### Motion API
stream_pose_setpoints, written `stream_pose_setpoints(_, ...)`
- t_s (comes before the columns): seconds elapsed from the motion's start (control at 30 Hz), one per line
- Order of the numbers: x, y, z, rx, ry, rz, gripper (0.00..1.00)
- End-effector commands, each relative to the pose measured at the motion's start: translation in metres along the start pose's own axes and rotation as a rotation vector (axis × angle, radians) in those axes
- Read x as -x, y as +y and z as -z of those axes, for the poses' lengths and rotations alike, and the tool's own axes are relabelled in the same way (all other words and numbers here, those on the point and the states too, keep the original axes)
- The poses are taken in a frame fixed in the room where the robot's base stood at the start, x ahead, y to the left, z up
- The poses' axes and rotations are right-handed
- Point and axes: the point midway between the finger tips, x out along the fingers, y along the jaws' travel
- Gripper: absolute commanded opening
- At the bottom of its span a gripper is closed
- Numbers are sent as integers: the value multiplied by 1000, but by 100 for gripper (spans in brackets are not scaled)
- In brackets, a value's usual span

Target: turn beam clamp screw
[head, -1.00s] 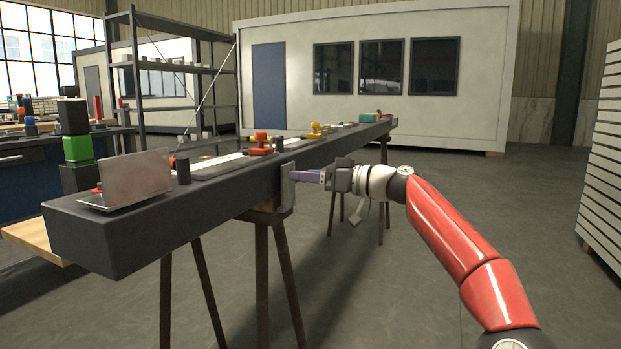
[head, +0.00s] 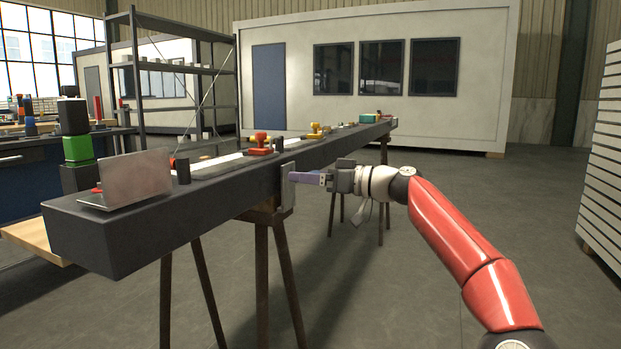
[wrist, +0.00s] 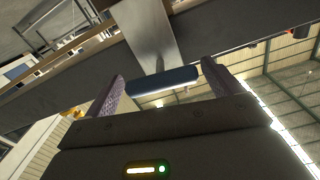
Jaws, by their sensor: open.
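The beam clamp (head: 288,187) is a grey metal plate on the near side of the dark beam (head: 150,222). In the wrist view its grey plate (wrist: 150,35) comes down from the beam, with a dark blue rounded bar (wrist: 163,82), seemingly the screw's handle, at its lower end. My gripper (head: 297,178) points left at the clamp in the head view, its purple fingers close to the plate. In the wrist view my gripper (wrist: 164,72) is open. The blue bar lies crosswise between its two fingers, with a narrow gap at each end. The screw's thread is not clearly seen.
The beam rests on dark trestles (head: 262,270). A white slatted stack (head: 602,160) is at the far right. The floor right of the beam is clear.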

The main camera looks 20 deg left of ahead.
Motion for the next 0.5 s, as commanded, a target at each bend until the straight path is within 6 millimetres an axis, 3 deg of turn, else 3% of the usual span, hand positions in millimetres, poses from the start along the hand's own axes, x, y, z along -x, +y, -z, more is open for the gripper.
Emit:
stream_pose_setpoints(0.3,52,1,-3,1,-2,-5,91)
stream_pose_setpoints(0.5,72,1,-2,1,-1,-2,91)
